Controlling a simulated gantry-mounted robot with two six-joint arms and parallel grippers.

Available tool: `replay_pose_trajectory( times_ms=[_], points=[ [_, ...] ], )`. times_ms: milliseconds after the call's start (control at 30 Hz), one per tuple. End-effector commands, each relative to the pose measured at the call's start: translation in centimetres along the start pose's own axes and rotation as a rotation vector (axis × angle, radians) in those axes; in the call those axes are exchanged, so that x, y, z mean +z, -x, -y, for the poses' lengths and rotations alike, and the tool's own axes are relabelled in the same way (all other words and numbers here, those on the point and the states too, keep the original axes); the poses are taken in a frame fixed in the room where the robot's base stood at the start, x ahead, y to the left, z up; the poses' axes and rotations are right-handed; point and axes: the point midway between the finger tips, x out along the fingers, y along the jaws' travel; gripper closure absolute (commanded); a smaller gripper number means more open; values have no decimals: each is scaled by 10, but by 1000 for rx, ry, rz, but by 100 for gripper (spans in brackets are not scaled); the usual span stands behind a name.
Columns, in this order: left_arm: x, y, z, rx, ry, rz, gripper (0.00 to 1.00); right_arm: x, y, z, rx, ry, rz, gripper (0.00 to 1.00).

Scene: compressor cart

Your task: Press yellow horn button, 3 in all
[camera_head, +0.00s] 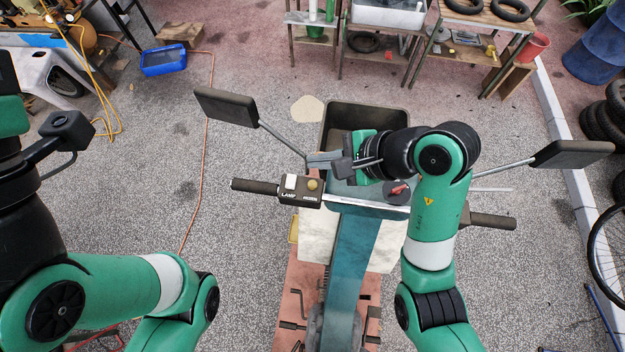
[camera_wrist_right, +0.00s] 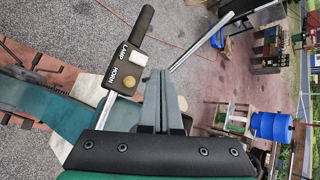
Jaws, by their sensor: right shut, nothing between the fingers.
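The yellow horn button (camera_head: 312,185) sits on a black switch box (camera_head: 300,191) at the left handlebar, to the right of a white lamp switch (camera_head: 291,182). In the right wrist view the yellow button (camera_wrist_right: 129,82) is beside the HORN label, left of my fingers. My right gripper (camera_head: 322,160) is shut and empty, just beyond the box in the head view; its closed fingers also show in the right wrist view (camera_wrist_right: 160,99). I see a gap between fingers and button in both views. My left arm is at the left; its fingers are not visible.
Mirrors stand on stalks at left (camera_head: 226,106) and right (camera_head: 572,153). A red key switch (camera_head: 398,189) is at the handlebar's middle, near my right arm. A dark bin (camera_head: 338,112) lies ahead. The paving left of the handlebar is clear except for an orange cable (camera_head: 204,150).

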Motion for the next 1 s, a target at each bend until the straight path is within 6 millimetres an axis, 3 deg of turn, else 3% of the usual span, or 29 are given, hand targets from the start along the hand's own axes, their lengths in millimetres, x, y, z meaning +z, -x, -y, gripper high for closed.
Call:
replay_pose_trajectory(
  times_ms=[233,400,1000],
  points=[
    [0,0,0,0,-1,0,100,-19,-26,-20,3,-3,-1,100],
    [11,12,0,0,-1,0,100,-30,-41,-30,0,-1,-1,100],
    [13,14,0,0,-1,-1,100,-32,-44,-32,0,-1,0,100]
  ],
)
